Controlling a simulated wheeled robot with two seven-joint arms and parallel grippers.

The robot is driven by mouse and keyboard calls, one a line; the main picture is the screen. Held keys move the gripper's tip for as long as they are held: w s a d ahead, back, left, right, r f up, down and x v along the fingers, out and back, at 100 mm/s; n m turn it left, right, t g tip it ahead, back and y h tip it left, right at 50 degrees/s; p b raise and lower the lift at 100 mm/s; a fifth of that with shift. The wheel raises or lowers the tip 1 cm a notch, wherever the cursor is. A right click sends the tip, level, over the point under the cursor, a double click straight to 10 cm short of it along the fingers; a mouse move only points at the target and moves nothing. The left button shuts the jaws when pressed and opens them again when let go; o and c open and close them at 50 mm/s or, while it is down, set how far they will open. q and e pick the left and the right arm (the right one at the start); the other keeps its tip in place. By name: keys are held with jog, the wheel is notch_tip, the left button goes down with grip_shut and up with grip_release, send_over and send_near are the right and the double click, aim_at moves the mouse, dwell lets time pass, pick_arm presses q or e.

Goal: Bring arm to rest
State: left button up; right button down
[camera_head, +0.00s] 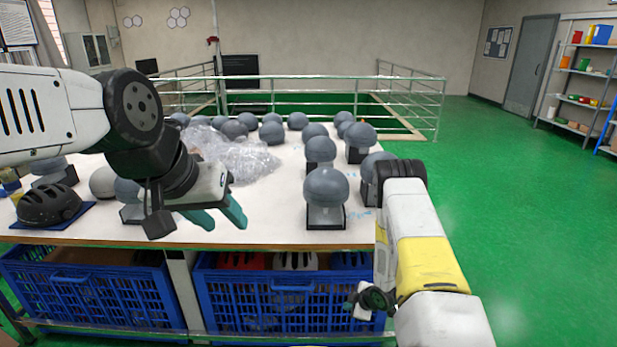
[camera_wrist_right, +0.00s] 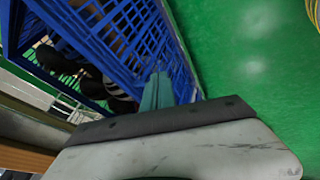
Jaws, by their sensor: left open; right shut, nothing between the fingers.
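My left arm enters from the left in the head view, over the table. Its gripper (camera_head: 221,214) hangs above the table's front edge, with its two teal fingers apart and nothing between them. My right arm (camera_head: 425,260) rises at the lower right, bends at a black joint beside the table's right end, and comes back down in front of the crates. My right gripper (camera_wrist_right: 157,92) shows in the right wrist view with its teal fingers together and empty. It points along a blue crate (camera_wrist_right: 183,70), close to its side; whether it touches is unclear. Its fingertips are not clear in the head view.
The white table (camera_head: 268,205) carries several grey domes on stands (camera_head: 326,188), clear plastic wrap (camera_head: 240,160) and a black helmet (camera_head: 48,204). Blue crates (camera_head: 285,300) sit on the shelf below. Green floor (camera_head: 530,230) is free to the right; railings stand behind.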

jog(key=w+d+r+m+h, duration=0.1)
jog(key=w+d+r+m, duration=0.15)
jog(key=r, duration=0.65)
jog(key=w+d+r+m+h, duration=0.1)
jog(key=w+r+m, duration=0.15)
jog(key=r, duration=0.75)
jog(key=s+d+r+m+t+h, duration=0.1)
jog(key=s+r+m, duration=0.1)
jog(key=r, duration=0.7)
jog(key=s+d+r+m, duration=0.1)
jog(key=r, duration=0.7)
jog(key=s+a+r+m, duration=0.2)
jog(key=s+r+m, duration=0.2)
jog(key=s+r, duration=0.85)
jog(key=s+a+r+m, duration=0.1)
jog(key=s+r, duration=0.2)
jog(key=s, duration=0.5)
jog(key=s+a+r+m+g+y, duration=0.1)
jog(key=s+a+r+m, duration=0.1)
jog(key=s, duration=0.7)
jog(key=shift+s+r, duration=0.2)
jog(key=shift+r, duration=0.7)
jog(key=shift+a, duration=0.1)
